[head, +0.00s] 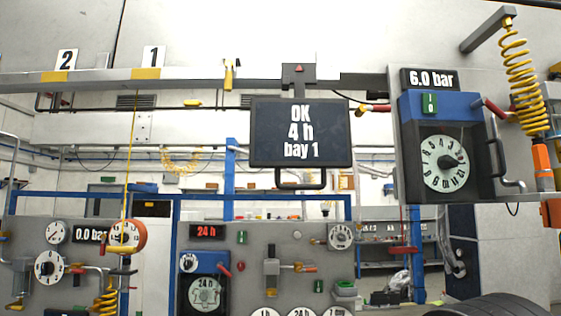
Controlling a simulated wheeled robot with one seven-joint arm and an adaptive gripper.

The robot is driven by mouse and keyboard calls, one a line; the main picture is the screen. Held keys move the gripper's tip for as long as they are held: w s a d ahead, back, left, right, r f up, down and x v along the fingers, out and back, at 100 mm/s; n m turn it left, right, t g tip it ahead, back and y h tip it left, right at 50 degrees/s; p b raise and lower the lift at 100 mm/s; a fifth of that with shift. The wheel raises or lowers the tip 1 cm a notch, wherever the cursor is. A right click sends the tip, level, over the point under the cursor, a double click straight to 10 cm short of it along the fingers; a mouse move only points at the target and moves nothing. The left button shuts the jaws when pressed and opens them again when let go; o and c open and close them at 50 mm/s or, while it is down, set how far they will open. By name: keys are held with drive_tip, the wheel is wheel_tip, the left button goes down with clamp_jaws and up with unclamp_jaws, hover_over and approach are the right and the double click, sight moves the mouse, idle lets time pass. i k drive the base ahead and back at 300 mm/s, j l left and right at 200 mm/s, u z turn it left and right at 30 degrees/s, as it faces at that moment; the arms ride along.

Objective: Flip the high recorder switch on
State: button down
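The high recorder (412,160) hangs at the upper right, a dark box with a blue top part and a round white chart dial (445,163). A small green rocker switch (430,103), marked I above and O below, sits on its blue top part. I cannot tell which way the rocker is tilted. A display (430,79) above it reads 6.0 bar. My gripper is not in view.
A red lever (495,107) and a yellow coiled hose (524,80) are right of the recorder. A hanging screen (300,135) reads OK, 4 h, bay 1. A lower grey panel (265,235) carries another blue-topped recorder (204,262), gauges and green switches. A tyre (495,304) is at bottom right.

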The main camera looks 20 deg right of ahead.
sight(429, 100)
drive_tip(key=k+z, duration=0.1)
drive_tip(key=z, duration=1)
drive_tip(key=i+j+u, duration=0.1)
drive_tip(key=u, duration=0.35)
drive_tip(key=i+j, duration=0.05)
drive_tip(key=j, duration=0.05)
